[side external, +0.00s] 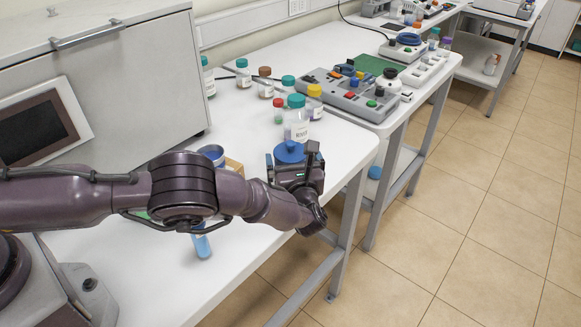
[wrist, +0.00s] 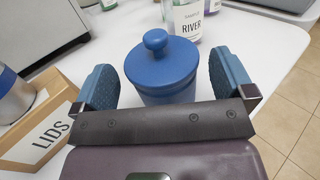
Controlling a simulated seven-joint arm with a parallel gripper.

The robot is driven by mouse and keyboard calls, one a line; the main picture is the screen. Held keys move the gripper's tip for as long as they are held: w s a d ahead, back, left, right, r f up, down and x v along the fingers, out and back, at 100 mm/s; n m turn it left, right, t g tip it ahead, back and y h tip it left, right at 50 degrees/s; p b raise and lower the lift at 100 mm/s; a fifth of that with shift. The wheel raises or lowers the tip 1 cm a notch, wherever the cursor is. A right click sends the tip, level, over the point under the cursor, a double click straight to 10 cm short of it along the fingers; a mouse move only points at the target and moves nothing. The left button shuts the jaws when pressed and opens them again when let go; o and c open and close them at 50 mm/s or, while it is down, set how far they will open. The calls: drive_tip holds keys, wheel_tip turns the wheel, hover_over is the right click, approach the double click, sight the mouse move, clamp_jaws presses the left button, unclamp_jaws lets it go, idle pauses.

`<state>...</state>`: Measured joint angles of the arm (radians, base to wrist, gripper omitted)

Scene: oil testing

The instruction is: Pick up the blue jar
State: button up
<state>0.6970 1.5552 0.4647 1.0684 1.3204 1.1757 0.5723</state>
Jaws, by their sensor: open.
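The blue jar (wrist: 163,72) has a round knob on its lid and stands upright on the white table in the wrist view. In the side external view the blue jar (side external: 289,152) is mostly hidden behind my gripper (side external: 294,160). My gripper, also seen in the wrist view (wrist: 166,88), is open, with one blue-padded finger on each side of the jar. A gap shows between each finger and the jar, so it is not clamped.
A clear bottle labelled RIVER (wrist: 186,22) stands just behind the jar. A wooden LIDS box (wrist: 42,130) is to the left. Several capped jars and a grey device (side external: 352,92) stand farther back. The table's right edge is close.

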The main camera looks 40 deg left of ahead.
sight(291, 151)
drive_tip(key=shift+x, duration=1.55)
drive_tip(key=shift+f, duration=0.1)
drive_tip(key=shift+c, duration=0.5)
drive_tip(key=c, duration=0.7)
